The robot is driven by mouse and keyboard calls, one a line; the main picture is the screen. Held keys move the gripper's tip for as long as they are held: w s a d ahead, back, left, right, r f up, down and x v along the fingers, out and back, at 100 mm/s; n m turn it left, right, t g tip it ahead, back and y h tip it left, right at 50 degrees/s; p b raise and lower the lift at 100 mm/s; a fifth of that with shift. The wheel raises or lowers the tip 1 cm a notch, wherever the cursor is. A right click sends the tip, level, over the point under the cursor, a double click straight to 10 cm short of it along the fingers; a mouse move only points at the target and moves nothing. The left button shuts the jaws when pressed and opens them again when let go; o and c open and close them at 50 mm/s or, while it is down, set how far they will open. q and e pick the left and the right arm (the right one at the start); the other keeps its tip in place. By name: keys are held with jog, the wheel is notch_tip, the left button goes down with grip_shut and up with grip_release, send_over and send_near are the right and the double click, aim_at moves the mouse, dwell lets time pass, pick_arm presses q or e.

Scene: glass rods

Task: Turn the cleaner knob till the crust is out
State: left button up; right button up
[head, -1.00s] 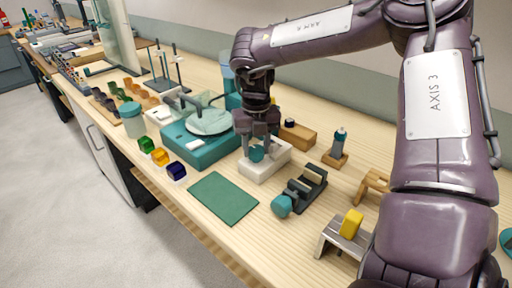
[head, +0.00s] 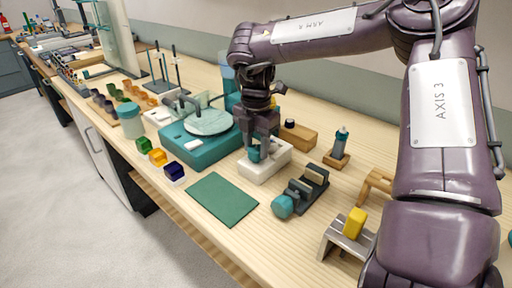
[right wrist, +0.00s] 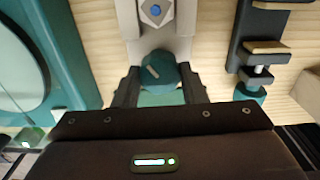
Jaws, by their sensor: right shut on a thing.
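The cleaner is a white block (head: 270,168) on the bench, with a teal knob (head: 254,153) on its near left end. My right gripper (head: 264,150) points down over the block and is shut on the knob. In the right wrist view the teal knob (right wrist: 160,71) sits between the two dark fingers and shows a pale mark on its top. Farther along the block, a blue spot (right wrist: 155,11) shows in a grey diamond-shaped piece. I cannot make out the crust. My left gripper is not in view.
A teal machine with a round pale plate (head: 209,122) stands close left of the block. A black clamp with a teal knob (head: 300,190) lies to the right. A green mat (head: 222,199) lies in front. A wooden block (head: 298,135) stands behind.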

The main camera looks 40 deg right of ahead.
jog(key=m+b, duration=0.1)
jog(key=m, duration=0.2)
jog(key=shift+m, duration=0.3)
jog(key=m+b, duration=0.1)
jog(key=m, duration=0.2)
jog(key=shift+m, duration=0.8)
jog(key=shift+m+b, duration=0.55)
jog(key=shift+m, duration=0.35)
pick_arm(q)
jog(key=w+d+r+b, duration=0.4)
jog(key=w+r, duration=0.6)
pick_arm(e)
jog(key=m, duration=0.8)
jog(key=m+b, duration=0.3)
jog(key=m, duration=0.5)
jog(key=shift+r+m, duration=0.1)
jog(key=shift+m, duration=0.3)
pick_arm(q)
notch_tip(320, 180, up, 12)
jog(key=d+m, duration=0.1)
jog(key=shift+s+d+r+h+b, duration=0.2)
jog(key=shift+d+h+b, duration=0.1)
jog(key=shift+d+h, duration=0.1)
pick_arm(e)
jog(key=shift+m, duration=1)
